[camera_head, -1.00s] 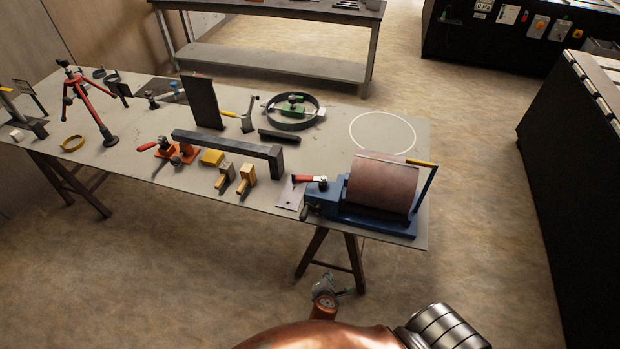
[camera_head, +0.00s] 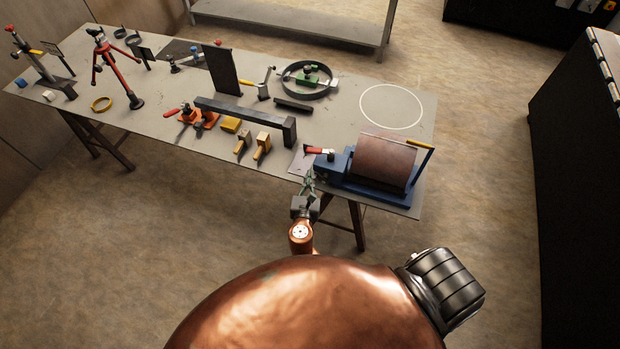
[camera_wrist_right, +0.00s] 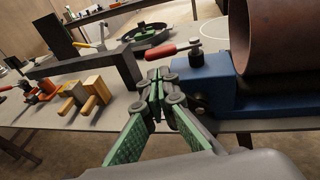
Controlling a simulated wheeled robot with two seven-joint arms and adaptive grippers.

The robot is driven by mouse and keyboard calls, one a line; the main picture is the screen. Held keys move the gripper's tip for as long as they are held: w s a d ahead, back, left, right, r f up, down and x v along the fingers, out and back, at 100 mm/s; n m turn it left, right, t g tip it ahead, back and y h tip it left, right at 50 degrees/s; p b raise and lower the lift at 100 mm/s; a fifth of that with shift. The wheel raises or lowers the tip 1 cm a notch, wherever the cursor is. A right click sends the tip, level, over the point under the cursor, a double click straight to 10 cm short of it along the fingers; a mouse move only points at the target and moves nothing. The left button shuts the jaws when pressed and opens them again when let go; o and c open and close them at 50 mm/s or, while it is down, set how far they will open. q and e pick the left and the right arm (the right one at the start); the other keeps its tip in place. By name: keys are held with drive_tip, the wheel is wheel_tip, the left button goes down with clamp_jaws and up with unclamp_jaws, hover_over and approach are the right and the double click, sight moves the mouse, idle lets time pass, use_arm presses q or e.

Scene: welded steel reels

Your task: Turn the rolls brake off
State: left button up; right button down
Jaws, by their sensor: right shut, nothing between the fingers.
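The rolls machine has a blue frame (camera_head: 336,166) with a brown steel cylinder (camera_head: 383,161) on it, at the right end of the table. A red-handled lever (camera_head: 318,150), which looks like the brake, sits at the left end of the frame. In the right wrist view the red handle (camera_wrist_right: 168,50) points left from a dark pivot on the blue block (camera_wrist_right: 205,80). My right gripper (camera_head: 309,182) is at the table's front edge, just below and in front of the lever. In the wrist view its green fingers (camera_wrist_right: 158,80) are closed and empty, apart from the handle. My left gripper is out of view.
The grey table (camera_head: 215,155) holds a long dark bar (camera_head: 245,117), wooden blocks (camera_head: 262,146), an orange clamp (camera_head: 197,117), a red tripod (camera_head: 104,65) and a ring (camera_head: 309,80). A white circle (camera_head: 391,107) marks bare tabletop. A black cabinet (camera_head: 570,140) stands at the right.

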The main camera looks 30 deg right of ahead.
sight(311, 151)
drive_tip(key=b+x, duration=0.3)
drive_tip(key=x, duration=0.7)
drive_tip(key=shift+w+d+b, duration=0.1)
drive_tip(key=shift+d+b, duration=0.05)
drive_tip(key=shift+b, duration=0.25)
drive_tip(key=shift+w+d+r+p, duration=0.15)
drive_tip(key=shift+w+p, duration=0.45)
drive_tip(key=shift+w, duration=0.25)
drive_tip(key=shift+w+d+f, duration=0.1)
drive_tip(key=shift+w+f, duration=0.05)
drive_tip(key=shift+f, duration=0.1)
drive_tip(key=shift+r, duration=0.1)
